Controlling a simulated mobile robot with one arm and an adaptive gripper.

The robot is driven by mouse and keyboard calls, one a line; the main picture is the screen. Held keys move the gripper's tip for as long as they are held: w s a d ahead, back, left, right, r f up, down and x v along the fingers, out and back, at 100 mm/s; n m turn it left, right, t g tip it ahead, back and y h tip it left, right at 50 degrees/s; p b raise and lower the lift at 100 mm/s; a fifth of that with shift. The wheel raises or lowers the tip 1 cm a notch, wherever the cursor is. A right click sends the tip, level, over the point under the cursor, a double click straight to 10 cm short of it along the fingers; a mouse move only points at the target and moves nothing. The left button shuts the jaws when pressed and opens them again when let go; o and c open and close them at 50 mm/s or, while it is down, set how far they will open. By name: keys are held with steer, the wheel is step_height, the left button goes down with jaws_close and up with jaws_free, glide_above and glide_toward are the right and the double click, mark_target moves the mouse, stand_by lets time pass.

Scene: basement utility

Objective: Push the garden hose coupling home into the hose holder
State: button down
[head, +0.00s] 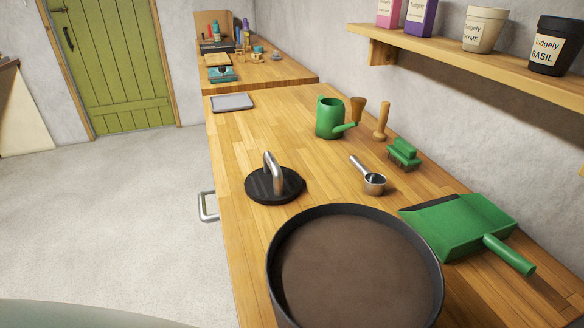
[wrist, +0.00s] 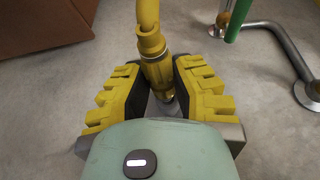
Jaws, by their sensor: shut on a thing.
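In the wrist view, my gripper (wrist: 160,66) has its yellow ribbed fingers closed on the yellow and brass garden hose coupling (wrist: 153,46). The coupling lies between the fingers, with a yellow hose (wrist: 148,14) running off it to the top edge of the picture. Its lower end is partly hidden between the fingers and behind my gripper body. Bare grey floor shows around the fingers. I cannot make out the hose holder for certain in either view. My gripper and the coupling do not show in the head view.
In the wrist view, a bent metal tube (wrist: 284,45) with a round foot and a green rod (wrist: 239,18) are at upper right; a brown surface (wrist: 40,22) is at upper left. In the head view, a wooden bench (head: 238,133) holds a large dark pan (head: 436,250) and a dustpan (head: 455,225).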

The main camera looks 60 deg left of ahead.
steer(key=shift+w+d+b, duration=0.25)
steer(key=shift+w+b, duration=0.1)
steer(key=shift+w, duration=0.9)
steer(key=c, duration=0.8)
jaws_free()
steer(key=shift+c, duration=0.2)
steer(key=shift+v, duration=1.15)
steer(key=shift+s+r, duration=0.25)
steer(key=shift+r, duration=0.1)
steer(key=shift+s+a+f, duration=0.15)
steer(key=shift+s+a, duration=0.05)
steer(key=shift+s, duration=0.35)
steer(key=shift+s+a, duration=0.3)
steer(key=shift+s, duration=0.45)
steer(key=s+a, duration=0.2)
steer(key=s, duration=0.6)
steer(key=shift+s+a, duration=0.2)
steer(key=shift+s, duration=0.15)
